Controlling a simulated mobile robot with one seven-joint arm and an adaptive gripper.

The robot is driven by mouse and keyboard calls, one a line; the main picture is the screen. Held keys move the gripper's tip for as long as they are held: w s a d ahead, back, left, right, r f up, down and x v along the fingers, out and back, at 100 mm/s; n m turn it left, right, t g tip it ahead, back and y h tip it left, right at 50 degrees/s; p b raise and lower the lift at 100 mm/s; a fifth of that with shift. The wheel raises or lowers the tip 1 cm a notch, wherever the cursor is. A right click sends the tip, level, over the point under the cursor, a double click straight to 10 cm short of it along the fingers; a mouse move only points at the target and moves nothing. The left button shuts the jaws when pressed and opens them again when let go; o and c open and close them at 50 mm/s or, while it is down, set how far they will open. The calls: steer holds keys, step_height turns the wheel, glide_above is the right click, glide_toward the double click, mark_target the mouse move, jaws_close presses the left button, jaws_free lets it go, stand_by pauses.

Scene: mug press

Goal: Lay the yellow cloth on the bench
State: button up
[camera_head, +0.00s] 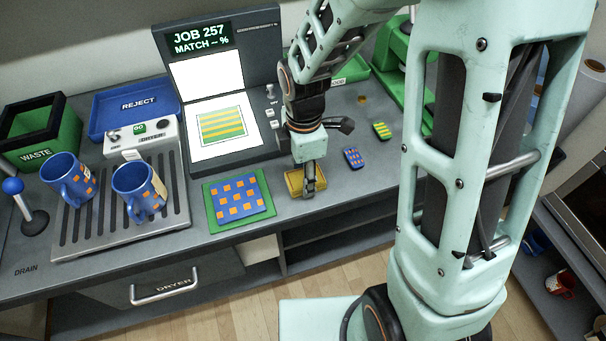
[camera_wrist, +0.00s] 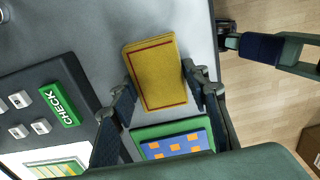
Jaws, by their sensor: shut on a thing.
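The folded yellow cloth (camera_head: 292,182) has a dark red border line. It is at the front of the grey bench (camera_head: 345,195), right of the blue-and-orange patterned sheet. My gripper (camera_head: 311,185) points down at the cloth. In the wrist view the cloth (camera_wrist: 155,70) lies flat between the two fingers of my gripper (camera_wrist: 160,88), and they are shut on its sides. I cannot tell whether the underside of the cloth touches the bench.
The patterned sheet (camera_head: 238,198) lies on a green mat. Two blue mugs (camera_head: 68,180) (camera_head: 138,190) stand on the drain grille (camera_head: 180,205). Behind is the job screen (camera_head: 200,30). Small patterned pieces (camera_head: 354,158) (camera_head: 382,131) lie to the right. A dryer drawer handle (camera_head: 165,292) sticks out below.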

steer(key=o, duration=1)
step_height(320, 180, up, 12)
steer(key=shift+r+p, duration=0.15)
steer(key=shift+p, duration=0.65)
